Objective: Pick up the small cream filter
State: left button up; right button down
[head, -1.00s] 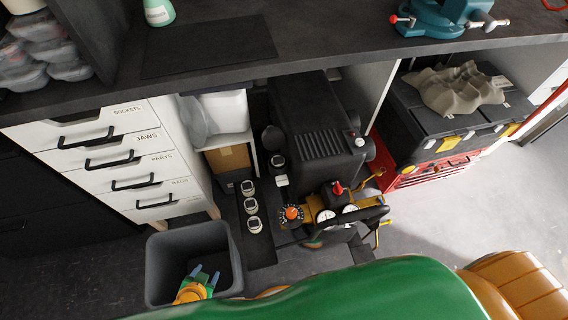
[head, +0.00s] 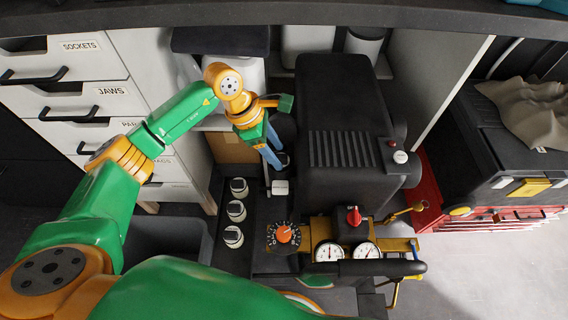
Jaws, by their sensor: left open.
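Three small pale cylinders with dark tops stand in a row on a black strip: an upper one (head: 239,188), a middle one (head: 236,211) and a lower one (head: 233,237). I cannot tell which small piece is the cream filter. A small pale block (head: 281,187) sits to their right, beside the black compressor. My left gripper (head: 277,160) is open, its blue fingers pointing down just above this block, up and right of the row. The fingers partly hide a dark round piece there; I cannot tell whether they touch it. My right gripper is not in view.
The black compressor (head: 345,110) stands close to the right of my left gripper, with gauges (head: 329,252) and an orange dial (head: 285,234) in front. White drawers (head: 95,100) are on the left, a dark bin (head: 165,245) below them. A red toolbox (head: 485,220) stands right.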

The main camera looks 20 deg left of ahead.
pick_arm(q)
jog(key=shift+d+f, duration=0.25)
jog(key=shift+f, duration=0.3)
grip_shut()
jog(key=shift+w, duration=0.1)
dwell(0.9)
